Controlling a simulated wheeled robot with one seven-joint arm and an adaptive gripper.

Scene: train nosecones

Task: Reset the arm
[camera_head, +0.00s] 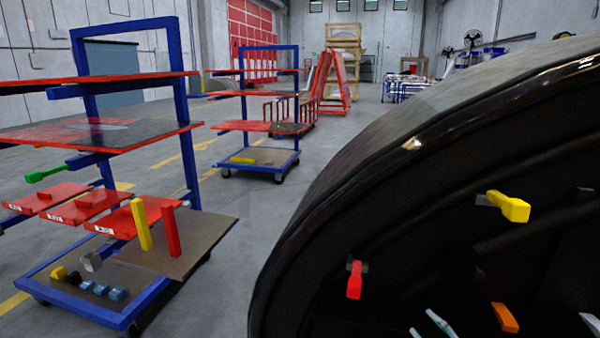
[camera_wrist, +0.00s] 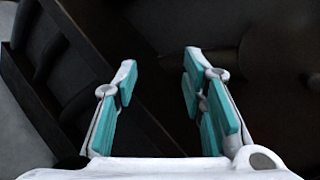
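My gripper (camera_wrist: 160,62) shows in the wrist view with its two teal-padded fingers spread apart and nothing between them. Dark surfaces lie beyond the fingers; I cannot tell how far away. In the head view, pale teal tips that look like my gripper (camera_head: 422,322) show at the bottom edge, in front of the dark inside of the nosecone (camera_head: 340,175). Most of my arm is out of view.
A yellow-handled tool (camera_head: 510,207), a red one (camera_head: 354,280) and an orange piece (camera_head: 505,318) are at the nosecone's inside. A blue-framed cart (camera_head: 187,110) with red shelves and tools stands left; a second cart (camera_head: 297,105) stands behind. Grey floor (camera_head: 235,215) lies open between.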

